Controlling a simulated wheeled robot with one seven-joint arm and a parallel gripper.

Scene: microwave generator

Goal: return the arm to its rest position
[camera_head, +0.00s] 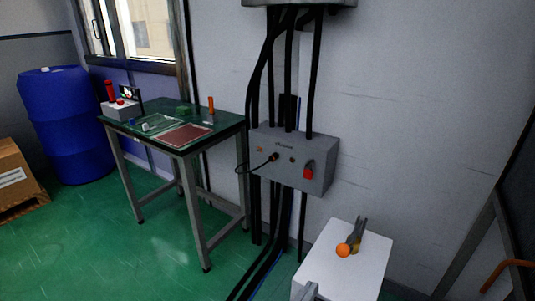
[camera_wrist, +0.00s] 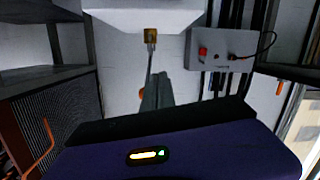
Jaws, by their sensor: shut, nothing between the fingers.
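My gripper (camera_wrist: 157,80) shows in the wrist view as a grey pair of fingers pointing up the picture, shut and empty. My dark wrist housing (camera_wrist: 215,140), with a small lit display, fills the bottom of that view. I cannot make out the gripper in the head view. In the wrist view, which is upside down, a white box (camera_wrist: 145,18) with a brass fitting (camera_wrist: 150,36) and a thin grey rod lies beyond the fingertips. A bit of orange (camera_wrist: 140,92) shows beside the fingers, partly hidden. I cannot tell the distance from fingers to rod.
A grey control box (camera_head: 290,165) with a red switch hangs on the wall. A green-topped workbench (camera_head: 180,145) and blue barrel (camera_head: 68,120) stand left. Green floor is open between.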

